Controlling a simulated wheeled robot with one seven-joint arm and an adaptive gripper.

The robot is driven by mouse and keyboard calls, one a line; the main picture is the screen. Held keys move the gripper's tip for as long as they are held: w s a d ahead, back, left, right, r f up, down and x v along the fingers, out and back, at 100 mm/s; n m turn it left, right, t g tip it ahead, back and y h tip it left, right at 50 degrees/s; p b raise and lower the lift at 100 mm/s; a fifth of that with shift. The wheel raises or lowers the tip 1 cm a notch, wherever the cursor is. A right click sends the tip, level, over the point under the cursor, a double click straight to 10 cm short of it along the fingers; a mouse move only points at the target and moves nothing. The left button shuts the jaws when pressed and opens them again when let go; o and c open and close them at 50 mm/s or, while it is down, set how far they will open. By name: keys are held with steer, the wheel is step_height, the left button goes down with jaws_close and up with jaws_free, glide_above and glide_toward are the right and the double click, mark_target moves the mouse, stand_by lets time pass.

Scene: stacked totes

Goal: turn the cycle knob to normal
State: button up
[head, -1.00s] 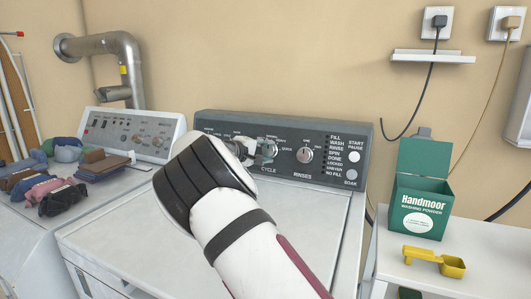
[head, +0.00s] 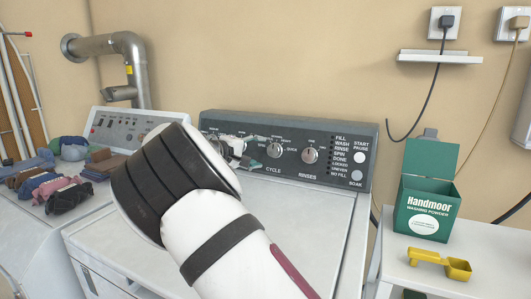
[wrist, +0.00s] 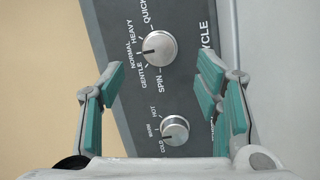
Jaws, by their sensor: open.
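The cycle knob (head: 274,149) is a round silver dial on the dark washer panel (head: 345,132), above the word CYCLE. In the wrist view the cycle knob (wrist: 160,48) is uncovered, and its dark pointer mark points left, toward the NORMAL lettering (wrist: 129,54). HEAVY, GENTLE, QUICK and SPIN also stand around it. My gripper (head: 246,152) is open and empty, just left of the knob in the head view. In the wrist view the teal fingers of my gripper (wrist: 160,78) are spread wide on both sides, apart from the knob.
A temperature knob (wrist: 174,130) sits beside the cycle knob, and the rinses knob (head: 310,155) is to its right. A washing powder box (head: 427,195) and yellow scoop (head: 440,262) stand on the white table at right. Folded clothes (head: 65,180) lie on the left machine.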

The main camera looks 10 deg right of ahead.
steer(key=shift+v, duration=2.2)
steer(key=s+d+f+m+g+y, duration=0.1)
steer(key=s+d+m+g+y, duration=0.5)
steer(key=s+d, duration=1.15)
steer(key=s+a+f+g+y, duration=0.1)
steer(key=s+a+y, duration=0.15)
steer(key=s, duration=1.05)
steer(key=s+a+f+y, duration=0.2)
steer(key=s+a, duration=0.1)
steer(key=s, duration=1)
steer(key=s+a+f+g+y, duration=0.1)
steer(key=s+a+y, duration=0.1)
steer(key=s, duration=1.1)
step_height(320, 180, up, 16)
steer(key=t+p, duration=0.2)
steer(key=p, duration=1.3)
steer(key=shift+s+t, duration=0.35)
steer(key=shift+t, duration=0.05)
